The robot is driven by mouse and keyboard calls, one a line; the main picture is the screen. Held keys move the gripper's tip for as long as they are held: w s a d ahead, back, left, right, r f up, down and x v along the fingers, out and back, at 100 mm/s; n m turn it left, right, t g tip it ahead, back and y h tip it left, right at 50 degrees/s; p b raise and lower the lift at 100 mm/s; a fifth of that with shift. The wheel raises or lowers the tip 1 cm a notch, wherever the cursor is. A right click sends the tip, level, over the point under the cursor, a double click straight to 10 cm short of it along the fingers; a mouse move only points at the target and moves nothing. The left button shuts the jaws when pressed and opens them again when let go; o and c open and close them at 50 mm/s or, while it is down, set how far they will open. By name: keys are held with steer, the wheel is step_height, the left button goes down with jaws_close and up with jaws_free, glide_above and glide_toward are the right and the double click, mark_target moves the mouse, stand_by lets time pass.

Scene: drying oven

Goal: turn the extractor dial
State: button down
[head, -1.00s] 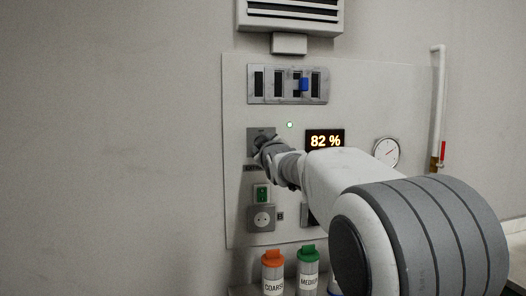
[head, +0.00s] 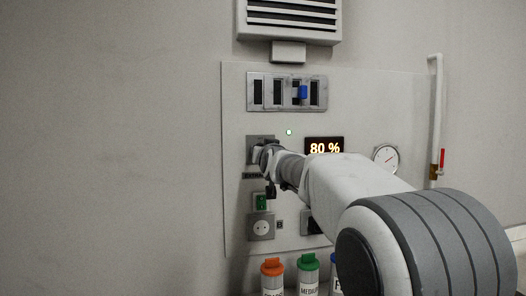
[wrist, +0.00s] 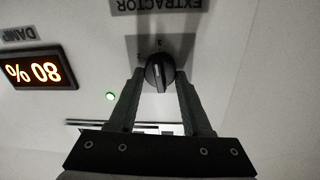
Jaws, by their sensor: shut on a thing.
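The extractor dial (wrist: 160,72) is a dark round knob with a ridge and a light pointer line, on a grey square plate (wrist: 132,46). In the wrist view the picture is upside down, with the EXTRACTOR label (wrist: 160,5) at the top edge. My gripper (wrist: 160,80) is shut on the dial, one finger on each side of it. In the head view my gripper (head: 262,157) is at the grey plate (head: 255,142) on the wall panel, and my wrist hides most of the dial.
A display (head: 324,147) reads 80 %, beside a lit green lamp (head: 289,132). Above is a slotted plate with a blue slider (head: 302,92). Below are a green switch (head: 262,202), a socket (head: 261,227) and orange-capped (head: 272,266) and green-capped (head: 308,262) containers. A gauge (head: 386,158) is right.

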steer(key=shift+r+m, duration=0.1)
steer(key=shift+m, duration=0.8)
steer(key=shift+c, duration=1.7)
jaws_free()
steer(key=s+d+p, duration=0.1)
steer(key=s+d, duration=0.1)
steer(key=s, duration=1.5)
steer(key=shift+s+d, duration=0.15)
steer(key=shift+d, duration=0.05)
